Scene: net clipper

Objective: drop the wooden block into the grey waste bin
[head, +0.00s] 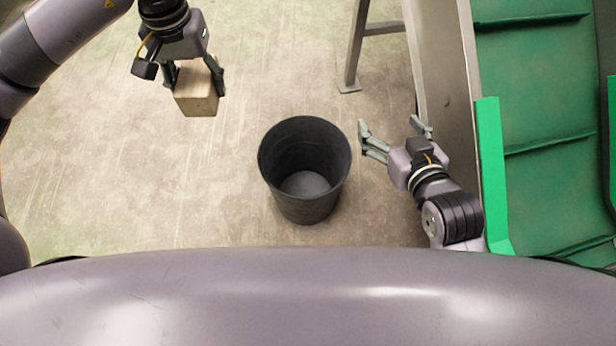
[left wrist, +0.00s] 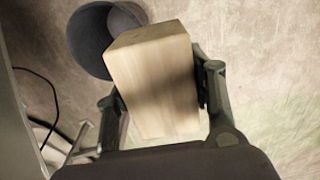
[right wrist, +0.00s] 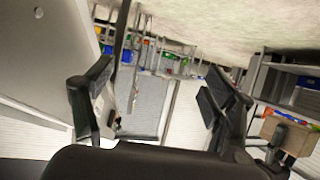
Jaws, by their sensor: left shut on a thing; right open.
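The wooden block (head: 197,100) is a pale box held by my left gripper (head: 194,78) at the upper left of the head view. The left wrist view shows the block (left wrist: 153,80) clamped between both fingers of the left gripper (left wrist: 160,95). The grey waste bin (head: 304,212) stands on the floor in the middle, open at the top, and its visible inside looks empty. It also shows behind the block in the left wrist view (left wrist: 88,42). The block is apart from the bin, to its upper left. My right gripper (head: 394,131) is open and empty, just right of the bin.
A conveyor with a green belt (head: 535,80) and a metal side frame (head: 445,70) runs along the right, close to my right gripper. A metal leg (head: 355,45) stands on the floor behind the bin. The concrete floor (head: 110,160) between block and bin is clear.

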